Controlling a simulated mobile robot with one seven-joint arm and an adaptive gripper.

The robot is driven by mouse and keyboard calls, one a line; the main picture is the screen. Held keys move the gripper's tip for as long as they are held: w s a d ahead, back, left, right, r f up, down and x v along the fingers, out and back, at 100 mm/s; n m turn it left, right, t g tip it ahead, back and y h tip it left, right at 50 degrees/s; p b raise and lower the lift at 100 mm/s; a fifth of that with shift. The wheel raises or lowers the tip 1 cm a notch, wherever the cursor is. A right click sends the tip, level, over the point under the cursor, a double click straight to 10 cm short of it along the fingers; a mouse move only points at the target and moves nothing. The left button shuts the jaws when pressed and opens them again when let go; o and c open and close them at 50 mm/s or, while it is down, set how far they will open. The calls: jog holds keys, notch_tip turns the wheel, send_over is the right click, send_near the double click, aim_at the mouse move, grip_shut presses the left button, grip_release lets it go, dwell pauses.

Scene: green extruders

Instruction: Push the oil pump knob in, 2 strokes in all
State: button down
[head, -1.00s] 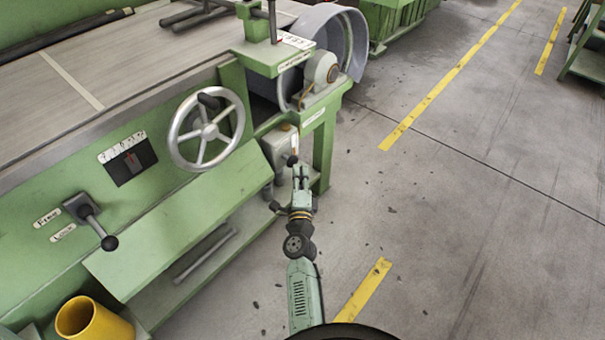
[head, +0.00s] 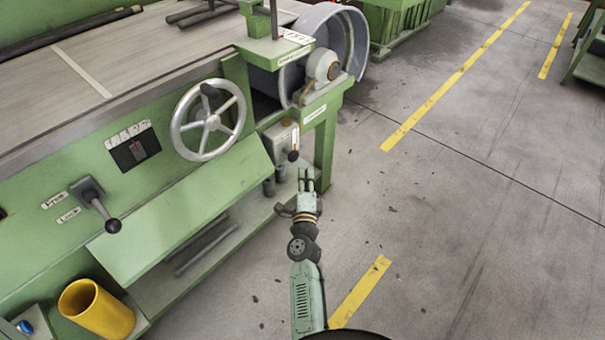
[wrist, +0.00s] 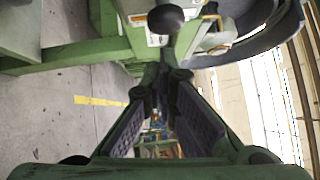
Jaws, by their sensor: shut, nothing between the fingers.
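The oil pump is a small grey box (head: 281,136) on the front of the green machine, below the grinding end. Its black round knob (head: 293,155) sticks out at the box's lower right. In the wrist view a dark round knob (wrist: 166,18) shows at the top centre, beyond the fingertips. My gripper (head: 306,174) is just below and slightly right of the knob in the head view, apart from it in the picture. Its fingers, also in the wrist view (wrist: 166,75), are shut and hold nothing. The depth between fingertips and knob is hard to judge.
A handwheel (head: 232,123) and a sloped green panel (head: 180,200) are left of the arm. A green machine leg (head: 325,160) stands just right of the box. A yellow cup (head: 100,308) is at lower left. Open floor (head: 450,230) lies to the right.

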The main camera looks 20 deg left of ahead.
jog(key=b+v, duration=0.1)
jog(key=v, duration=0.7)
jog(key=shift+s, duration=0.25)
jog(key=shift+f, duration=0.15)
jog(key=shift+w, duration=0.1)
